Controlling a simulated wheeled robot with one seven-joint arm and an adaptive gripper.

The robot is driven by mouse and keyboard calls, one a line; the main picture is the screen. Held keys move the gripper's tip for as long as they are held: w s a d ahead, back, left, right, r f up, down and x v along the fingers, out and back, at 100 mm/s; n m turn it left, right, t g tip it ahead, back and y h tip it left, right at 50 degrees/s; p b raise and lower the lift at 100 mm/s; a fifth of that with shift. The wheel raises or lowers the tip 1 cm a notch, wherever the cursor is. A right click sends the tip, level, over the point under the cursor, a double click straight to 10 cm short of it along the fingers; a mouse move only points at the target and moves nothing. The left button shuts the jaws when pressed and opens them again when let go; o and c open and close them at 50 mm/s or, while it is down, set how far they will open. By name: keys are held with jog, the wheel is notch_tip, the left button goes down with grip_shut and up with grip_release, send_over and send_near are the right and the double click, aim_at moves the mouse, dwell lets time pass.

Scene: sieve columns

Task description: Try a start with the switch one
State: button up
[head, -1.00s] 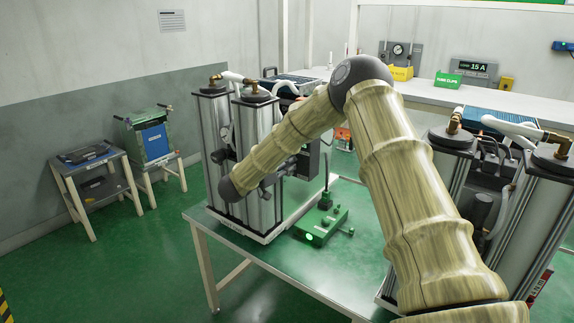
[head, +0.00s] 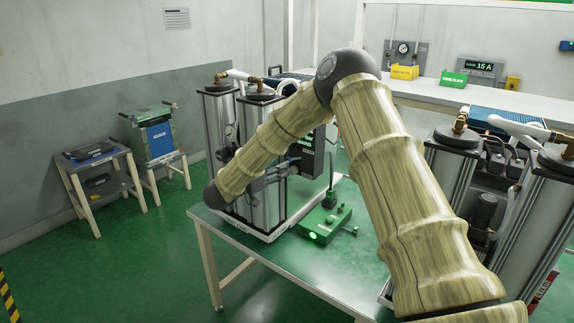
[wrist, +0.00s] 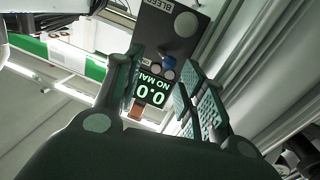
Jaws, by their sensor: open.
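Two silver columns with black caps (head: 262,98) stand on the green bench at centre, with a dark control box (head: 306,150) behind my arm. My gripper (head: 288,172) is in front of that box, partly lost against dark parts. In the wrist view my gripper (wrist: 160,88) is open, with nothing between its fingers. Beyond the fingers the box shows upside down: a lit display (wrist: 152,92) reading 0.0 and "NO MAI…", a blue knob (wrist: 168,68) and a grey round knob (wrist: 186,22). I cannot tell which part is switch one.
A green block with a lit green lamp and a thin upright post (head: 335,222) sits on the bench right of the columns. A second column unit (head: 455,190) stands at right, behind my arm. Two small stands (head: 100,185) are at far left.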

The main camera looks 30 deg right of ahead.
jog(key=v, duration=0.5)
jog(key=shift+a, duration=0.3)
jog(key=shift+f, duration=0.1)
jog(key=s+a+f+n+t+y, duration=0.2)
jog(key=a+f+n+t+y, duration=0.15)
jog(key=f, duration=0.65)
jog(key=s+a+f+n+t+y, duration=0.2)
jog(key=a+f+n+t+y, duration=0.15)
jog(key=f, duration=0.75)
jog(key=s+a+f+n+g+y, duration=0.1)
jog(key=s+a+f+n+y, duration=0.15)
jog(key=s+f, duration=0.4)
jog(key=s+a+f+n+g+y, duration=0.1)
jog(key=s+a+f+n+y, duration=0.15)
jog(key=s+f, duration=0.35)
jog(key=s+a+f+n+g+y, duration=0.1)
jog(key=s+f+g+y, duration=0.1)
jog(key=s+f, duration=0.45)
jog(key=s+a+f+g+y, duration=0.1)
jog(key=s+f+g+y, duration=0.15)
jog(key=s, duration=0.65)
jog(key=s+f+g, duration=0.1)
jog(key=s+g, duration=0.1)
jog(key=s, duration=0.8)
jog(key=s+f+n+g+y+b, duration=0.1)
jog(key=s+g, duration=0.2)
jog(key=s, duration=0.7)
jog(key=shift+s+a+f, duration=0.25)
jog(key=shift+a, duration=0.2)
